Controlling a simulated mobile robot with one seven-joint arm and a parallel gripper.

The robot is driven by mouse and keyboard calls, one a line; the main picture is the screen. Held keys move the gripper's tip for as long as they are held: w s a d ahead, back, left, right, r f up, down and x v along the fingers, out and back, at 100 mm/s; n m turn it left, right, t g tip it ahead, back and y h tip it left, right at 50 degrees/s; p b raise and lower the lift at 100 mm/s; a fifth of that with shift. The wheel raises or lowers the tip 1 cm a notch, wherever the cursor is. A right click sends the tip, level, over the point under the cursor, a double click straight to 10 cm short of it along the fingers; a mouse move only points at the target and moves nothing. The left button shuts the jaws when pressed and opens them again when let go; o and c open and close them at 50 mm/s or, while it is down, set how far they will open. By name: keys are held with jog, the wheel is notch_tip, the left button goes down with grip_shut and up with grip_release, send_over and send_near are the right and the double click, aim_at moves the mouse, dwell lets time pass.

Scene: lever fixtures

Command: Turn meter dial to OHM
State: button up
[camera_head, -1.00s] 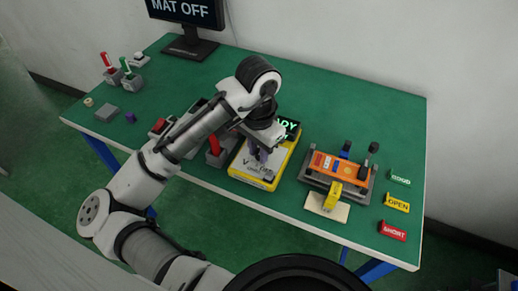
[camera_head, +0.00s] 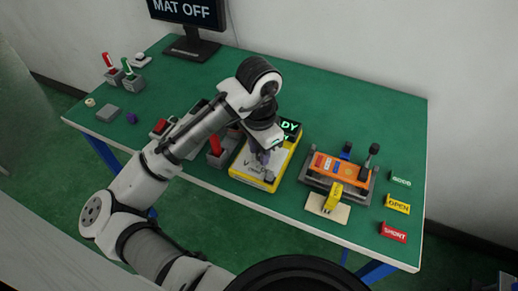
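The yellow meter (camera_head: 259,184) lies on the green table, with a pale face and a dark display (camera_head: 290,128) at its far end showing green letters, "DY" in view. My gripper (camera_head: 263,158) points down over the middle of the meter's face, at the place where the dial seems to be. The dial itself is hidden by the gripper. I cannot tell whether the fingers are open or closed on the dial. Letters on the face are partly visible but too small to read.
Right of the meter is a fixture with an orange board (camera_head: 341,169) and a yellow probe block (camera_head: 333,197). GOOD, OPEN (camera_head: 397,204) and SHORT (camera_head: 393,232) tags line the right edge. A red lever (camera_head: 215,146) stands close left. A monitor (camera_head: 188,14) reads "MAT OFF".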

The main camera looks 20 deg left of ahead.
jog(key=shift+o, duration=1.1)
jog(key=shift+r, duration=0.1)
notch_tip(320, 180, up, 14)
jog(key=shift+f, duration=0.2)
